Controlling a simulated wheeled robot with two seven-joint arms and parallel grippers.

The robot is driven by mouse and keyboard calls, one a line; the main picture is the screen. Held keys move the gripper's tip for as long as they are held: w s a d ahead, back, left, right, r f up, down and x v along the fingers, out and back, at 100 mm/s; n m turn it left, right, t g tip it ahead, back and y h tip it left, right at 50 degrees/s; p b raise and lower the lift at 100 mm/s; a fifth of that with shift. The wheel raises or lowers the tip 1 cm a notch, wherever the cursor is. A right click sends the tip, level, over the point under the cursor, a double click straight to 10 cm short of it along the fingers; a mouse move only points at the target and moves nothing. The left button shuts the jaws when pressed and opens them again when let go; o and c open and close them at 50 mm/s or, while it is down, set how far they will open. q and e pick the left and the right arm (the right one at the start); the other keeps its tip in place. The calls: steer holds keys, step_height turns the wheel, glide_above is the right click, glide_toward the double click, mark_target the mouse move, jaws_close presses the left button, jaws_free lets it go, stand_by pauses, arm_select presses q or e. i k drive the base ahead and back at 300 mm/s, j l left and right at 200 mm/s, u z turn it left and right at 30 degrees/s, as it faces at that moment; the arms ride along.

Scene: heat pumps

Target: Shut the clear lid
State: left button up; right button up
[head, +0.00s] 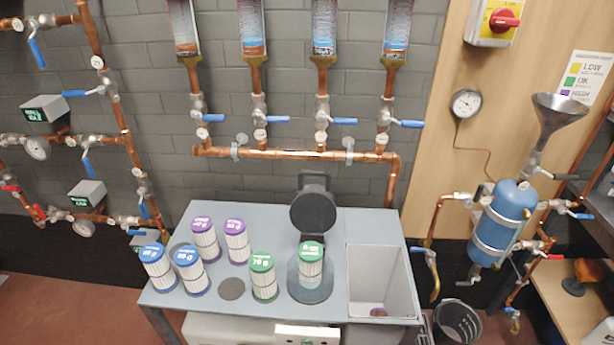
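A round lid (314,212) stands raised at the back of a round grey filter housing (314,291) on the table. The lid looks dark grey rather than plainly clear, and it is tilted open. A green-capped white cartridge (311,269) stands upright in the housing, its top uncovered. Neither of my grippers shows in the head view.
Several blue-, purple- and green-capped cartridges (190,272) stand on the grey table (350,225), left of the housing. A grey open bin (380,278) is set in the table's right side. Copper pipes with blue-handled valves (295,153) run along the wall behind.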

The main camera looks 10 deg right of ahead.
mark_target(313, 214)
steer(key=k+l+u, duration=0.25)
steer(key=l, duration=0.15)
steer(key=l+u, duration=0.2)
steer(key=l, duration=0.25)
steer(key=k+l+u, duration=0.25)
steer(key=l, duration=0.1)
